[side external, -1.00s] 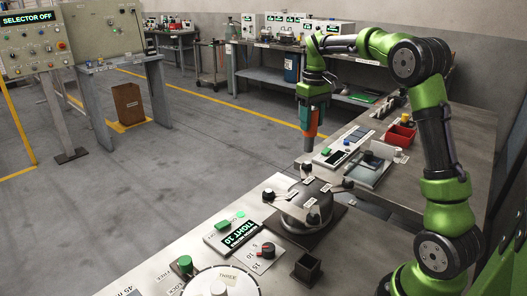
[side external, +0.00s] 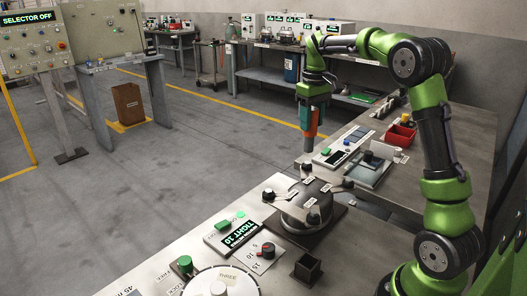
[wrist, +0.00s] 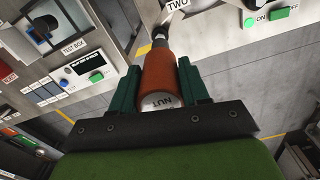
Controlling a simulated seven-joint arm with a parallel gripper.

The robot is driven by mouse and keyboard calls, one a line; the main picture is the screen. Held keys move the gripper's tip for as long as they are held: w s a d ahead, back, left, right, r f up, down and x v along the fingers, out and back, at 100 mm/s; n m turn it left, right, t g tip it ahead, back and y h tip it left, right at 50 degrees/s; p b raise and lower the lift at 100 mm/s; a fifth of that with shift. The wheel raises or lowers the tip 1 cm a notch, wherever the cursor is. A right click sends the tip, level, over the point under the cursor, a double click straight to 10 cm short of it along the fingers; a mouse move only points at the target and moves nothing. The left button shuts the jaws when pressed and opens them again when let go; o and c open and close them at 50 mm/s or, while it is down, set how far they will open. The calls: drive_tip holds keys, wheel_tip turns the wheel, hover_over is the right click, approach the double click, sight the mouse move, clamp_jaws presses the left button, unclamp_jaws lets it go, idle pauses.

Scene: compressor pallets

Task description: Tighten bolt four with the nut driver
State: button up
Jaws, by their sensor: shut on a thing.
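My gripper (side external: 314,100) is shut on the nut driver (side external: 308,145), which hangs close to upright. In the wrist view the driver's orange handle (wrist: 160,75), marked NUT, sits between my dark green fingers (wrist: 160,92). Its dark shaft points down near a label reading TWO (wrist: 177,5). The side view shows the driver over the far side of the round compressor (side external: 305,208). Black-capped bolts stand on arms around it: left (side external: 268,194), front (side external: 313,218), right (side external: 348,184) and far (side external: 307,168). I cannot read which is bolt four, nor tell whether the tip touches a bolt.
A black square holder (side external: 306,267) stands in front of the compressor. A test box (side external: 370,160) and a red bin (side external: 401,135) lie farther back on the bench.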

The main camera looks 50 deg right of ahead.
drive_tip(key=s+a+r+n, duration=0.1)
drive_tip(key=s+a+r, duration=0.2)
drive_tip(key=s+a, duration=0.35)
drive_tip(key=s+a+r, duration=0.3)
drive_tip(key=a, duration=0.7)
drive_tip(key=s+a+f+m, duration=0.1)
drive_tip(key=s+f, duration=0.3)
drive_tip(key=f, duration=0.5)
drive_tip(key=shift+s+a, duration=0.2)
drive_tip(key=shift+a, duration=0.25)
drive_tip(key=shift+f, duration=0.95)
idle(4.0)
